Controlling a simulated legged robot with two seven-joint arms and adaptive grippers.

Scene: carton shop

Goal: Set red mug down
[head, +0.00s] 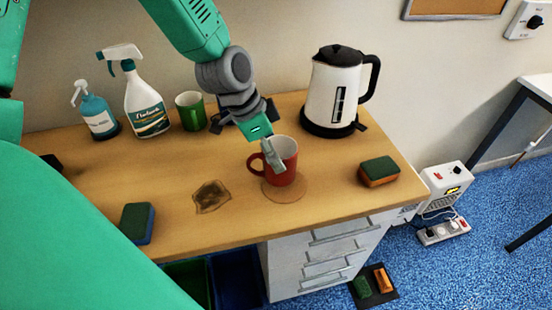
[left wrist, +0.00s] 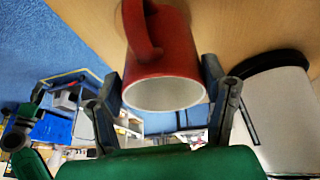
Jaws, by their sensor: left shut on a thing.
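The red mug (head: 287,168) is upright over a round tan mat (head: 284,194) on the wooden counter. I cannot tell whether its base touches the mat. My left gripper (head: 273,155) reaches down from above and is shut on the mug, with one finger across its front wall. The left wrist view shows the mug (left wrist: 168,62) between the two fingers (left wrist: 165,104), its white inside and its handle in sight. The far finger is hidden in the head view. My right gripper is not in view.
A kettle (head: 333,88) stands behind right, a green cup (head: 190,111) and spray bottle (head: 147,107) behind left. A green-orange sponge (head: 379,171) lies right; a brown stain (head: 211,196) and blue-green sponge (head: 137,223) lie left. Drawers (head: 325,258) are below the front edge.

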